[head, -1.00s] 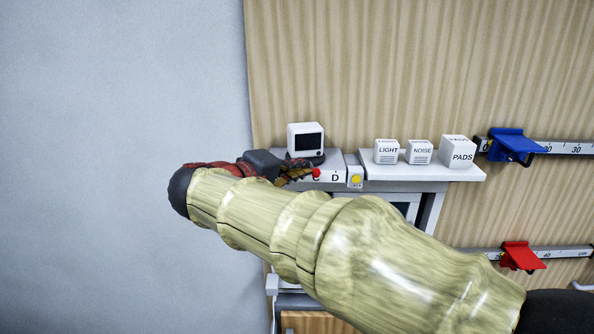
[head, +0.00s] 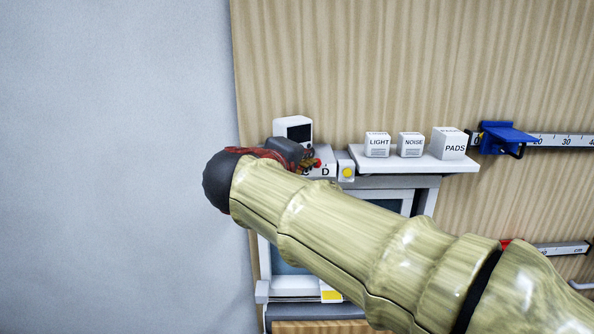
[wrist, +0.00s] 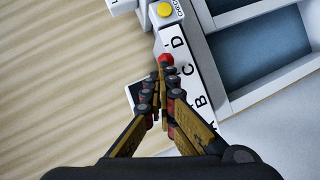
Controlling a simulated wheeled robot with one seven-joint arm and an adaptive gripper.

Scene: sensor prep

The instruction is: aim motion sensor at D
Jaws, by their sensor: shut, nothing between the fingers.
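The motion sensor (head: 294,124), a white box with a dark face, stands on the lettered ledge; my gripper hides its lower part. Its red pointer tip (head: 318,162) is beside the D mark (head: 325,172), between C and D and closer to D. In the wrist view the red tip (wrist: 166,59) shows just below and left of the D (wrist: 178,42). My gripper (wrist: 162,78) is shut and empty, its fingertips right behind the red tip; contact is hard to tell. It also shows in the head view (head: 306,160).
A yellow button (head: 347,173) sits right of D. Blocks marked LIGHT (head: 377,145), NOISE (head: 411,145) and PADS (head: 449,144) stand on a white shelf (head: 420,162). A blue clamp (head: 508,137) is on a ruler rail at right. An open-fronted cabinet lies below, partly behind my arm.

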